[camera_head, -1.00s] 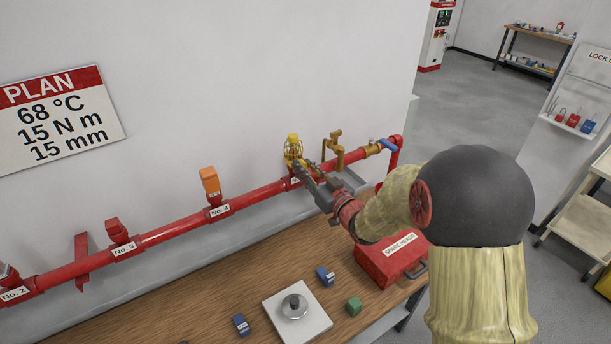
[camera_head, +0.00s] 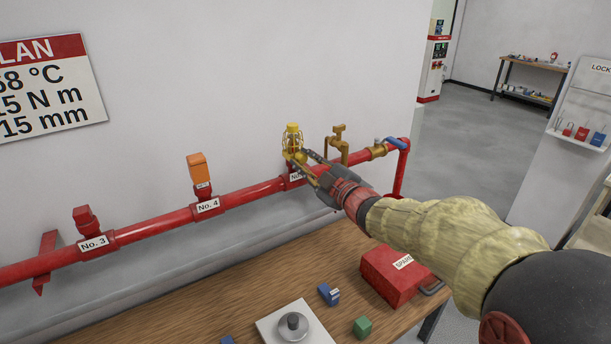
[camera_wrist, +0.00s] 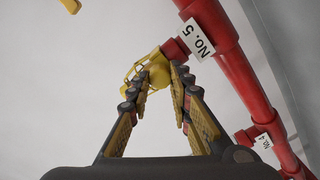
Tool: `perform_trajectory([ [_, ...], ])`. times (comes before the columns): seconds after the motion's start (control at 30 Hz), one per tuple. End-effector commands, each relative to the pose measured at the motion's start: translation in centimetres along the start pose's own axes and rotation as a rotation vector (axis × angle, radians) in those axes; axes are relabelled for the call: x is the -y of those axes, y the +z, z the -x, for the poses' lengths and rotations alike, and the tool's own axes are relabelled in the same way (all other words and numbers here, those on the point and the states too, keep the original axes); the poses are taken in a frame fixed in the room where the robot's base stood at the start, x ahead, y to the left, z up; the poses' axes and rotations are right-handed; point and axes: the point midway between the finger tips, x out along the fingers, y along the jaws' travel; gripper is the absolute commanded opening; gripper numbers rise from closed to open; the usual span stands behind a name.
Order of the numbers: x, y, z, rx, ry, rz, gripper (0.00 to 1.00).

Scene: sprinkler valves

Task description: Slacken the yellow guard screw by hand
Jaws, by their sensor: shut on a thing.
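A yellow sprinkler guard (camera_head: 293,138) with a cage and a capped top stands on the red pipe at the No. 5 branch. My gripper (camera_head: 305,156) reaches it from the right. In the wrist view, my gripper (camera_wrist: 160,76) has its fingers closed around the yellow guard screw (camera_wrist: 158,78), a rounded yellow part at the cage. The cage (camera_wrist: 133,76) shows left of the fingertips. The fingers hide part of the screw, so how far it is turned cannot be told. The No. 5 label (camera_wrist: 195,40) is beside it.
The red pipe (camera_head: 245,195) runs along the wall with an orange-capped head (camera_head: 196,169) at No. 4. Brass fittings (camera_head: 338,140) stand close right of the guard. A red spare-heads box (camera_head: 395,278) and small blocks lie on the bench below.

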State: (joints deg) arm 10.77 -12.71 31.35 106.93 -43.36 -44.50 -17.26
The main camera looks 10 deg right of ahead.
Motion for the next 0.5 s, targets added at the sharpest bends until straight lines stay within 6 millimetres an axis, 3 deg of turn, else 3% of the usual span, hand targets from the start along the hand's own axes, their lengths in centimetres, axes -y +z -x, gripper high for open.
perform_trajectory([
  [0.5,0.15,0.05,-0.01,-0.001,0.001,0.278,0.00],
])
